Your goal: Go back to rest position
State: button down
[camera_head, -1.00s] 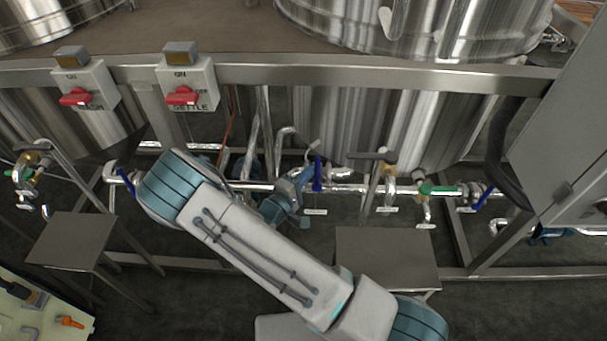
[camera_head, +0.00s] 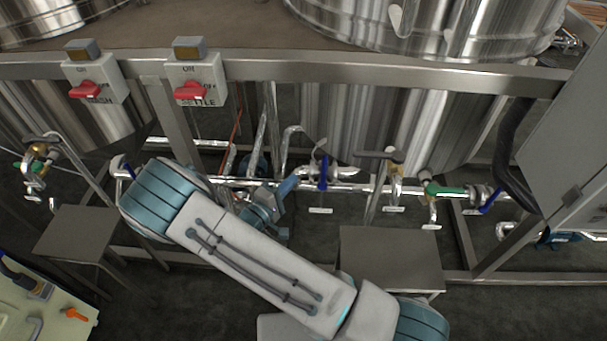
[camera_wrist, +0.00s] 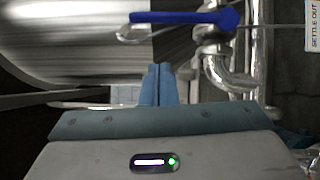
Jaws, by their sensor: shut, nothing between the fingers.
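My gripper shows in the wrist view (camera_wrist: 158,85) as two blue-grey fingers pressed together with nothing between them. In the head view my gripper (camera_head: 290,187) is partly hidden behind my own arm and is close to the pipe run under the steel frame. A blue valve handle (camera_wrist: 185,18) lies just beyond the fingertips in the wrist view, apart from them. The likely same blue handle (camera_head: 323,173) stands upright to the right of my gripper in the head view.
A steel rail (camera_head: 350,74) carries two switch boxes with red knobs (camera_head: 189,91). Steel tanks (camera_head: 430,25) stand behind. A grey cabinet (camera_head: 570,150) is at right. Two small metal platforms (camera_head: 390,258) (camera_head: 78,232) stand in front. A green-handled valve (camera_head: 444,190) is on the pipe.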

jog(key=v, duration=0.6)
jog(key=s+d+r+m+g+y+p, duration=0.1)
jog(key=s+d+r+m+g+p, duration=0.25)
jog(key=d+r+g, duration=0.45)
jog(key=s+d+r+m+g+y+p, duration=0.1)
jog(key=s+d+r+m+g+p, duration=0.3)
jog(key=d+r, duration=0.45)
jog(key=s+r+m+y+p, duration=0.1)
jog(key=s+r+y+p, duration=0.2)
jog(key=r, duration=0.5)
jog(key=s+r+m+y+p, duration=0.1)
jog(key=s+r+y+p, duration=0.2)
jog(key=r, duration=0.4)
jog(key=s+d+r+m+t+y+p, duration=0.1)
jog(key=s+r+y+p, duration=0.2)
jog(key=r, duration=0.5)
jog(key=shift+s+r+y, duration=0.35)
jog(key=shift+s+y, duration=0.15)
jog(key=shift+y, duration=0.3)
jog(key=shift+s, duration=0.1)
